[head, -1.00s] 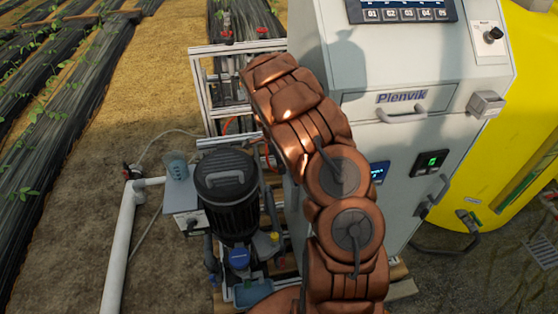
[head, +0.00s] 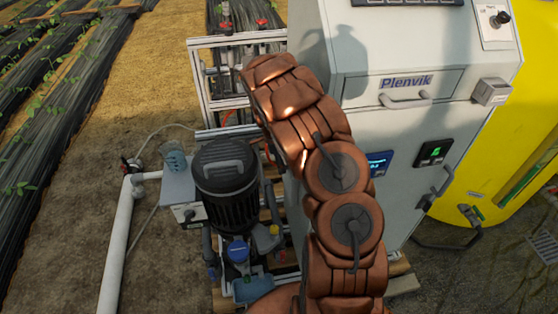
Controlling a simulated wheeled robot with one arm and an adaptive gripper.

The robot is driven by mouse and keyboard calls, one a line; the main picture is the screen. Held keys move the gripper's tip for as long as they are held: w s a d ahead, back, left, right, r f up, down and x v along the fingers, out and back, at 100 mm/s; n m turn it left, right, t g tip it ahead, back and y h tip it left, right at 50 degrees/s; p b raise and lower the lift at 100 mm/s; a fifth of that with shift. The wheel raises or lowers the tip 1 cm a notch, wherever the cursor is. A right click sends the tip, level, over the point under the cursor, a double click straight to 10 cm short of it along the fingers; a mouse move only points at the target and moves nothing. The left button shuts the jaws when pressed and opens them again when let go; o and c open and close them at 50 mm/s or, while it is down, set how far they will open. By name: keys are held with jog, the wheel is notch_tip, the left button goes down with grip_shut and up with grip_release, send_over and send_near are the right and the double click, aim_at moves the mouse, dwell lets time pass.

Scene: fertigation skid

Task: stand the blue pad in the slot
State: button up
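I cannot make out a blue pad or a slot for it in the head view. My copper-coloured arm rises from the bottom of the picture in front of the grey cabinet (head: 400,125), and its upper end bends left. My gripper does not show; the far end of the arm is turned away and hidden behind its own links. A dull blue open tray or box (head: 253,289) sits low by the foot of the pump, partly behind my arm. I cannot tell what it holds.
A black pump motor (head: 227,180) stands left of my arm. Beside it are a beaker (head: 173,156) on a grey box and a white pipe (head: 117,245). A metal frame (head: 203,85) stands behind. A yellow tank (head: 500,150) is at right.

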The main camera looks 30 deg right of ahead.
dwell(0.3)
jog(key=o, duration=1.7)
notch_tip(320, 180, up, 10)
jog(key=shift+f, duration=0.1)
